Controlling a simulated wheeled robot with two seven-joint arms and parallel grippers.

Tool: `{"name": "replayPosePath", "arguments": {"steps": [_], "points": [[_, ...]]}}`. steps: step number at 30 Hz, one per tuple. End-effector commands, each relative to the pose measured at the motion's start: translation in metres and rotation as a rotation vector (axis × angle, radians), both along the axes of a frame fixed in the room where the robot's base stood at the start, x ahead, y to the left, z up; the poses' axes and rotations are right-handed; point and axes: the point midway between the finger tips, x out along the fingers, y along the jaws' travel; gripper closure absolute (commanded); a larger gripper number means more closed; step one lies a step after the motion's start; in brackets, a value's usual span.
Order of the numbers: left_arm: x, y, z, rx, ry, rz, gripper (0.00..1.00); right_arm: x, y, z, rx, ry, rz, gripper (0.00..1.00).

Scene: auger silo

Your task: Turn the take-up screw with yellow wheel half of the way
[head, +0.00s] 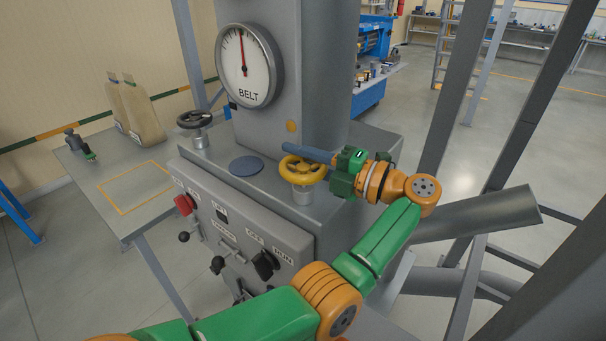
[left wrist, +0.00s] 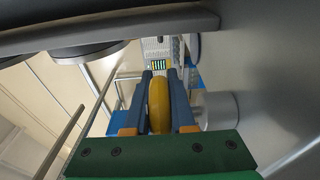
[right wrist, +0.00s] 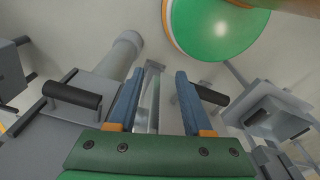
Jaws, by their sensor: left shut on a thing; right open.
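The yellow wheel (head: 303,170) of the take-up screw lies flat on a short grey post (head: 303,195) on top of the grey machine housing. My left gripper (head: 300,157) reaches it from the right and is shut on its rim. In the left wrist view the yellow rim (left wrist: 159,105) sits between the two blue fingers (left wrist: 160,95). The belt gauge (head: 248,65) above has its red needle pointing nearly straight up. My right gripper is outside the head view; in the right wrist view its blue fingers (right wrist: 157,100) are apart with nothing held between them.
A black handwheel (head: 195,120) stands at the housing's back left. The front panel (head: 235,235) carries a red button (head: 185,204), levers and a black knob (head: 265,264). Two sacks (head: 140,110) stand on the side table (head: 110,205). A grey pipe (head: 480,215) and steel posts are at right.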

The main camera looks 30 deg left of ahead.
Motion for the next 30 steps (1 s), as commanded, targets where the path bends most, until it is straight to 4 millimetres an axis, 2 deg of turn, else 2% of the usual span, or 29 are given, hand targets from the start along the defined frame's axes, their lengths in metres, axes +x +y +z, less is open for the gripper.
{"name": "replayPosePath", "arguments": {"steps": [1,9,26,27,29,30], "points": [[0.001,0.001,-0.003,0.005,-0.002,0.021,1.0,0.0,0.0,-0.01,0.0,0.0,0.0,0.5],[-0.003,0.003,0.001,0.004,-0.002,0.11,1.0,0.0,0.001,-0.024,0.001,0.0,0.0,0.5],[-0.005,0.002,0.004,0.008,-0.007,0.129,1.0,0.0,0.0,-0.026,0.0,-0.001,0.001,0.5],[-0.005,0.002,0.004,0.007,-0.006,0.129,0.67,0.0,0.0,-0.026,0.0,-0.001,0.001,0.5],[-0.005,0.001,0.004,0.006,-0.006,0.129,0.5,0.0,0.0,-0.026,0.0,0.0,0.001,0.5],[-0.005,0.001,0.004,0.006,-0.005,0.13,0.47,0.0,0.0,-0.026,0.0,0.0,0.001,0.5]]}}
